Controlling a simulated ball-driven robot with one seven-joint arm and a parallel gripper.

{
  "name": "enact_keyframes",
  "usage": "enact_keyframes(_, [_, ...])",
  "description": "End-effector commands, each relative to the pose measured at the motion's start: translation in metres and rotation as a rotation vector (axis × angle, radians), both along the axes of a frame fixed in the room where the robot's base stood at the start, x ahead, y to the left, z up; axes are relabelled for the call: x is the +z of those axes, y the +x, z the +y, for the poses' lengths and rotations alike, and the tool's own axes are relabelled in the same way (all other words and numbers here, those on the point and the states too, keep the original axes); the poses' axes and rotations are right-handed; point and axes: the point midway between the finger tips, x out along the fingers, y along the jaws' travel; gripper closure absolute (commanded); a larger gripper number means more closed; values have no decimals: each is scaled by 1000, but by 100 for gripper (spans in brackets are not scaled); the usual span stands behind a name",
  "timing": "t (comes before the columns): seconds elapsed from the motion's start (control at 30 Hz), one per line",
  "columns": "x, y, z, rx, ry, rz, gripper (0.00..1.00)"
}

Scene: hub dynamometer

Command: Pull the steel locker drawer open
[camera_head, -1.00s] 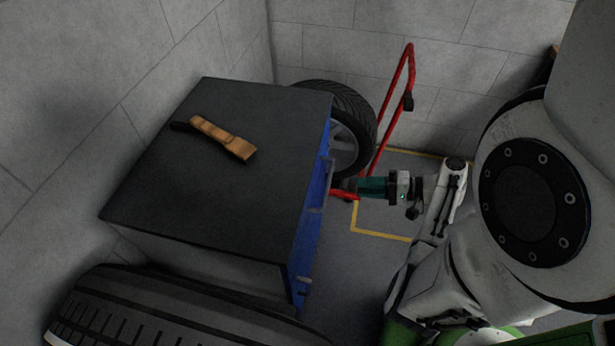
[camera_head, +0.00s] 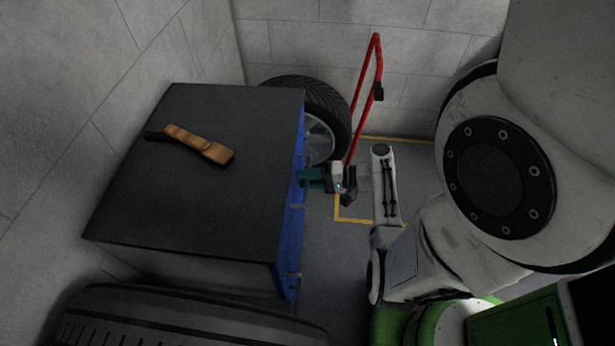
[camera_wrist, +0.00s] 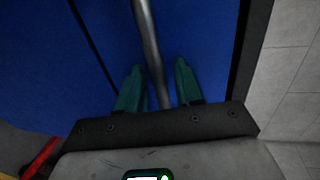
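The steel locker (camera_head: 215,210) has a dark top and a blue drawer front that faces right in the head view. In the wrist view the blue drawer front (camera_wrist: 205,35) fills most of the picture, with a thin dark seam on its left. A grey bar handle (camera_wrist: 148,35) runs from the top edge down between my gripper's teal fingers. My gripper (camera_head: 308,177) is at the locker's blue front, and it shows close up in the wrist view (camera_wrist: 160,68). The fingers are apart, one on each side of the bar, with visible gaps. The head view shows no clear opening of the drawer.
A brush (camera_head: 198,143) with a wooden handle lies on the locker top. One tyre (camera_head: 322,112) stands behind the locker and another tyre (camera_head: 180,318) is in front. A red tubular frame (camera_head: 361,95) stands behind my gripper.

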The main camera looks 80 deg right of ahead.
Motion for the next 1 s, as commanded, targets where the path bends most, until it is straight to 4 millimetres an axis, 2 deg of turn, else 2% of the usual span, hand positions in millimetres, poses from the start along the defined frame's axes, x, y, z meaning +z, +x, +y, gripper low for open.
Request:
enact_keyframes(0.2, [0, 0, 0, 0, 0, 0, 65])
enact_keyframes(0.57, [0, 0, 0, 0, 0, 0, 99])
enact_keyframes(1.0, [0, 0, 0, 0, 0, 1, 100])
